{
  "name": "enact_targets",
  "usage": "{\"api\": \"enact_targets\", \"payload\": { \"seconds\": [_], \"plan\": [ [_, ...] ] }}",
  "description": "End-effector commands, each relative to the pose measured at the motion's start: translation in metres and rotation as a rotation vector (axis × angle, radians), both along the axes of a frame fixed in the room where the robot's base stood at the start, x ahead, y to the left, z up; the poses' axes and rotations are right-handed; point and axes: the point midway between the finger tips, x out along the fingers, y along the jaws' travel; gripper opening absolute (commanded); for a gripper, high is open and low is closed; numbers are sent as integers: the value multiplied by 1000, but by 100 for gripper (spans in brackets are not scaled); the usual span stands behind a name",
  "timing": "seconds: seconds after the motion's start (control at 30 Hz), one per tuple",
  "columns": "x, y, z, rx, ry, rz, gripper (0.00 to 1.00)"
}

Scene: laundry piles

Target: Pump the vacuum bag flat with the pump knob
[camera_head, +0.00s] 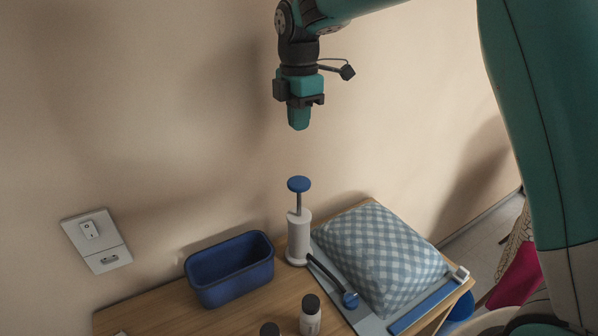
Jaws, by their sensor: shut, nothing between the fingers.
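A white hand pump (299,238) stands upright on the wooden table near the wall. Its blue pump knob (299,184) is raised on a grey rod above the body. A dark hose (326,272) runs from the pump to a blue valve (350,299) at the front left of the vacuum bag. The vacuum bag (380,255) is blue and white checked and looks puffed up, with a blue strip (425,306) along its front edge. My gripper (299,125) points down, shut and empty, above the knob in the picture and apart from it.
A blue open bin (230,268) stands left of the pump. A small white bottle with a dark cap (311,317) stands at the table's front, with another dark cap (269,329) beside it. A wall switch and socket (97,241) are at left.

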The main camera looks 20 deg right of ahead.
Motion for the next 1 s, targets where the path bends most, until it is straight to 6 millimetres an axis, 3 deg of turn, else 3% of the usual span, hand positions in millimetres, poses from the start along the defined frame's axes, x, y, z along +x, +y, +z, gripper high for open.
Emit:
{"api": "enact_targets", "payload": {
  "seconds": [0.4, 0.6, 0.8, 1.0],
  "plan": [
    [-1, 2, -83, -1, 7, 3, 0],
    [-1, 2, -113, -1, 4, 3, 0],
    [-1, 2, -128, 0, 2, 3, 0],
    [-1, 2, -129, 0, 1, 3, 0]
  ]
}}
